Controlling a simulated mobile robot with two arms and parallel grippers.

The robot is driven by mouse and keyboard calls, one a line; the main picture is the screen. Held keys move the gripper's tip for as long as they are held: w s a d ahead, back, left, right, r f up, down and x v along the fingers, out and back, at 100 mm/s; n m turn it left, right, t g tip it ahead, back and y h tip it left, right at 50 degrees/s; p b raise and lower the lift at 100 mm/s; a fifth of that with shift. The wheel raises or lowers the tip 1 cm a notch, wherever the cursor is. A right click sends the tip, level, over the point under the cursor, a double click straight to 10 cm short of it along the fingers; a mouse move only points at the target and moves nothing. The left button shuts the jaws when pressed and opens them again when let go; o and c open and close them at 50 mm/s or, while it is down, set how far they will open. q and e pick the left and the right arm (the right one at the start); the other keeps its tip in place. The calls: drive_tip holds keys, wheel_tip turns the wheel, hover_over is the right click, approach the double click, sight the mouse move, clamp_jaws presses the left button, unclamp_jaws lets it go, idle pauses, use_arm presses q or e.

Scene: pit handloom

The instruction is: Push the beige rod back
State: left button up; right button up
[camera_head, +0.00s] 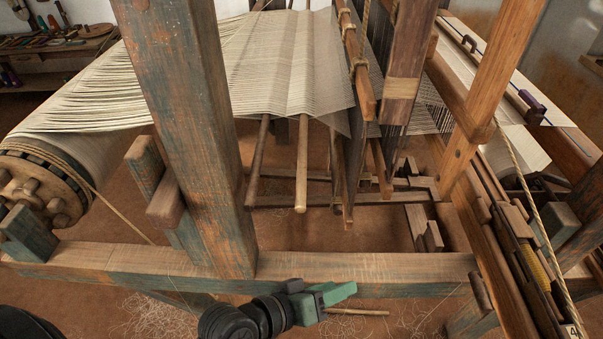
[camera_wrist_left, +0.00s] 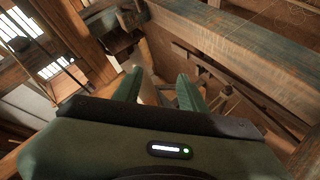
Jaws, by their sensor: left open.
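The beige rod (camera_head: 301,168) sticks out from under the warp threads toward me, with its rounded near end hanging free above the floor. A darker brown rod (camera_head: 257,162) runs beside it on the left. My left gripper (camera_head: 340,294) is in front of the loom's front beam, below and to the right of the beige rod's end, well apart from it. In the left wrist view its two green fingers (camera_wrist_left: 159,90) are apart with nothing held between them. I cannot surely pick out the beige rod in that view. My right gripper is not in view.
The wooden front beam (camera_head: 370,262) lies between my left gripper and the rods. A thick upright post (camera_head: 190,130) stands left of them. The warp sheet (camera_head: 285,60) stretches above. Hanging wooden frames (camera_head: 355,160) are close on the right. Open floor shows under the rods.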

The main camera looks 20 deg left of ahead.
use_arm(q)
drive_tip(key=w+r+n+t, duration=0.35)
drive_tip(key=r+n, duration=0.25)
drive_tip(key=r, duration=0.3)
drive_tip(key=w+r+n+t, duration=0.2)
drive_tip(key=r+n+t, duration=0.3)
drive_tip(key=r+n, duration=0.25)
drive_tip(key=w+a+r+n+t+y, duration=0.25)
drive_tip(key=a+n+y, duration=0.35)
drive_tip(key=n, duration=0.4)
drive_tip(key=n+g+y, duration=0.4)
drive_tip(key=n+y, duration=0.3)
drive_tip(key=n, duration=0.4)
approach(301, 184)
drive_tip(key=w, duration=0.2)
drive_tip(key=w+f, duration=0.1)
drive_tip(key=shift+w+a, duration=0.25)
drive_tip(key=shift+a, duration=0.15)
drive_tip(key=shift+w+a+f, duration=0.1)
drive_tip(key=shift+f, duration=0.05)
drive_tip(key=shift+w+a+p, duration=0.1)
drive_tip(key=shift+w+p, duration=0.25)
drive_tip(key=shift+p, duration=0.05)
drive_tip(key=p+x, duration=0.1)
drive_tip(key=x, duration=0.4)
drive_tip(key=shift+w+p, duration=0.2)
drive_tip(key=shift+p, duration=0.2)
drive_tip(key=shift+w+a, duration=0.25)
drive_tip(key=shift+w, duration=0.4)
